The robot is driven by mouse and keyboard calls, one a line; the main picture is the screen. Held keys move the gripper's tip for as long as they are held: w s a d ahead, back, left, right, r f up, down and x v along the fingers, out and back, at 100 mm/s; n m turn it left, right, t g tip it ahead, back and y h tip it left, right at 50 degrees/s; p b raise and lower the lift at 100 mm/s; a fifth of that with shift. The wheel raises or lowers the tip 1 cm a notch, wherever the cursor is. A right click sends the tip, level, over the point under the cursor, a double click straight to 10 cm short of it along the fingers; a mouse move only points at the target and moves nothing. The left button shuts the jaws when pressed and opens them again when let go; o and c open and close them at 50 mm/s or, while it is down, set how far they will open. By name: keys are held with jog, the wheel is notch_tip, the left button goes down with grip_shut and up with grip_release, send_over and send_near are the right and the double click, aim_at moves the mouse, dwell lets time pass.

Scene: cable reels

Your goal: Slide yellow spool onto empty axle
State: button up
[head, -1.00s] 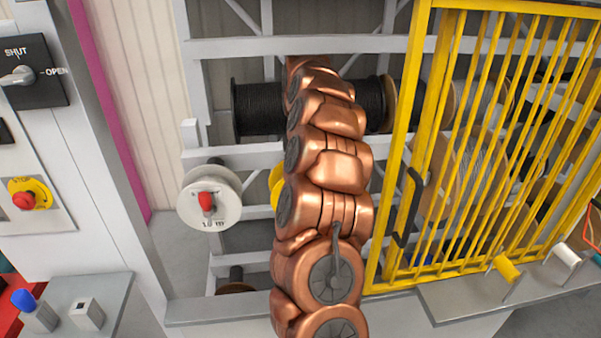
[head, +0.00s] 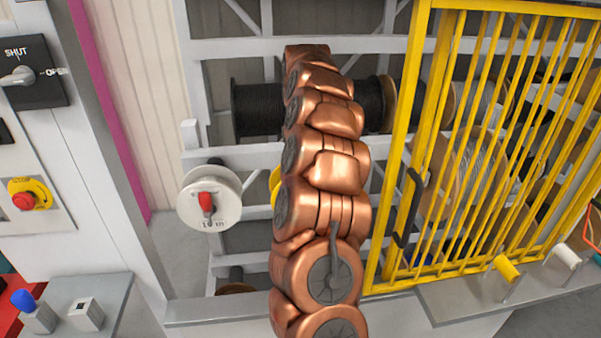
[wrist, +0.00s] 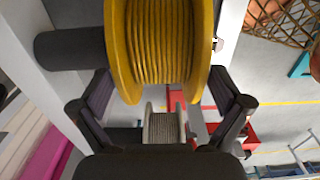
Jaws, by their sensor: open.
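The yellow spool (wrist: 160,45), wound with yellow cable between two round flanges, fills the upper middle of the wrist view. In the head view only a sliver of yellow (head: 275,186) shows at my arm's left edge; my arm hides the rest. My gripper (wrist: 163,90) is open, with one finger near each flange of the yellow spool; I cannot tell whether they touch it. A dark cylinder (wrist: 68,48) lies left of the spool in the wrist view. I cannot tell which axle is empty.
A white spool with a red-tipped handle (head: 209,200) hangs on the rack left of my arm. A black cable reel (head: 258,108) lies behind. A yellow barred gate (head: 480,150) stands close on the right. A grey spool (wrist: 163,127) shows beyond my fingers.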

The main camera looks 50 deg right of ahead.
notch_tip(320, 180, up, 9)
dwell(0.7)
jog(key=shift+r, duration=0.1)
dwell(0.5)
